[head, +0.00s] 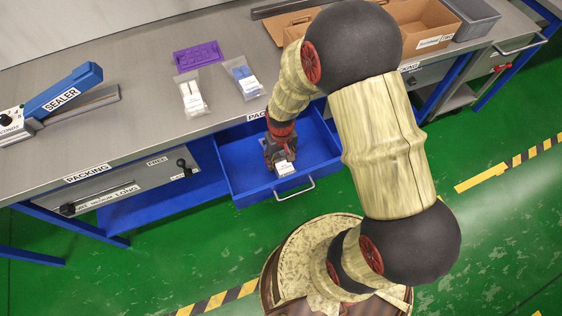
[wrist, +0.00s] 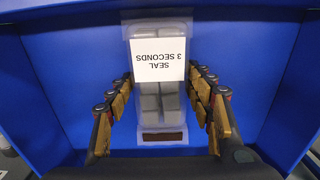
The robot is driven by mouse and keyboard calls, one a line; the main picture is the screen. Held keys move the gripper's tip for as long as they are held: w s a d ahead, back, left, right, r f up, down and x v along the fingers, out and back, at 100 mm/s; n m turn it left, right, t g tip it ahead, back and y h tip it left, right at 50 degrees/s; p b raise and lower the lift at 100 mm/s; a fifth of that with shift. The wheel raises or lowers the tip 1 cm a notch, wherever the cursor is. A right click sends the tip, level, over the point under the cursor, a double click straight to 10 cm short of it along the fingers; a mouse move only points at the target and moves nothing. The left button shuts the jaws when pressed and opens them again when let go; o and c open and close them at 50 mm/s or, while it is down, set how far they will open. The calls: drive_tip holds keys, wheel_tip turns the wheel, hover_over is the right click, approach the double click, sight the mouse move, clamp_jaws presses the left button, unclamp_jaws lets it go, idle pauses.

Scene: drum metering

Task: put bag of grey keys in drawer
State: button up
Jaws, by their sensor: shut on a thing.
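The bag of grey keys (wrist: 160,95) is a clear pouch with grey blocks and a white label reading "SEAL 3 SECONDS". In the wrist view it lies between the two fingers of my gripper (wrist: 160,110), which is shut on it. In the head view my gripper (head: 280,157) points down inside the open blue drawer (head: 240,170), with the bag's white label (head: 285,168) showing below it. The drawer's blue floor and walls (wrist: 60,70) surround the bag in the wrist view. I cannot tell whether the bag touches the drawer floor.
Two other bags, one with white pieces (head: 191,92) and one with blue (head: 242,77), lie on the bench beside a purple tray (head: 198,57). A blue sealer (head: 62,92) stands at left. A cardboard box (head: 420,22) and grey bin (head: 474,18) stand at right.

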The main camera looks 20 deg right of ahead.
drive_tip(key=shift+f, duration=0.25)
drive_tip(key=shift+f, duration=0.1)
drive_tip(key=o, duration=1.3)
drive_tip(key=shift+o, duration=0.7)
wheel_tip(320, 180, up, 13)
drive_tip(key=p, duration=0.5)
wheel_tip(320, 180, up, 16)
drive_tip(key=t, duration=0.2)
hover_over(281, 159)
drive_tip(key=s, duration=0.2)
drive_tip(key=s+r+t, duration=0.3)
drive_tip(key=s+r, duration=0.8)
drive_tip(key=r, duration=0.3)
drive_tip(key=shift+s+t, duration=0.3)
drive_tip(key=shift+s, duration=0.1)
